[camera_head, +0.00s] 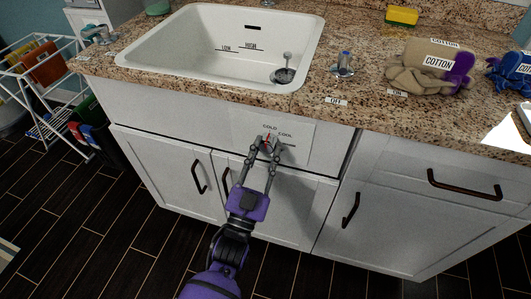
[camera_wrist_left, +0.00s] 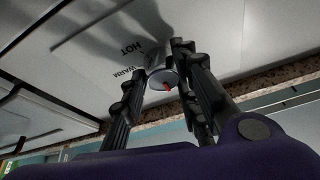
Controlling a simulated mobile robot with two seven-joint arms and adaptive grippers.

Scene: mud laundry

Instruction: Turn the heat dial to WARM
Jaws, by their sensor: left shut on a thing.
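The heat dial (camera_wrist_left: 161,78) is a small round pale knob with a red mark, set on a white panel (camera_head: 299,157) below the sink. In the head view the dial is mostly hidden by the fingers; its red mark shows just below the word COLD, with COOL to the right. In the left wrist view, WARM and HOT are printed left of the dial, and the red mark faces lower right, away from them. My left gripper (camera_head: 267,145) has its fingers on both sides of the dial and is shut on it. My right gripper is not in view.
A white sink (camera_head: 190,50) is set in a speckled granite counter (camera_head: 330,112) above the panel. White cabinet doors (camera_head: 165,170) with dark handles lie below. Cotton-labelled cloths (camera_head: 425,75) and a yellow sponge (camera_head: 402,16) lie on the counter. A drying rack (camera_head: 35,75) stands left.

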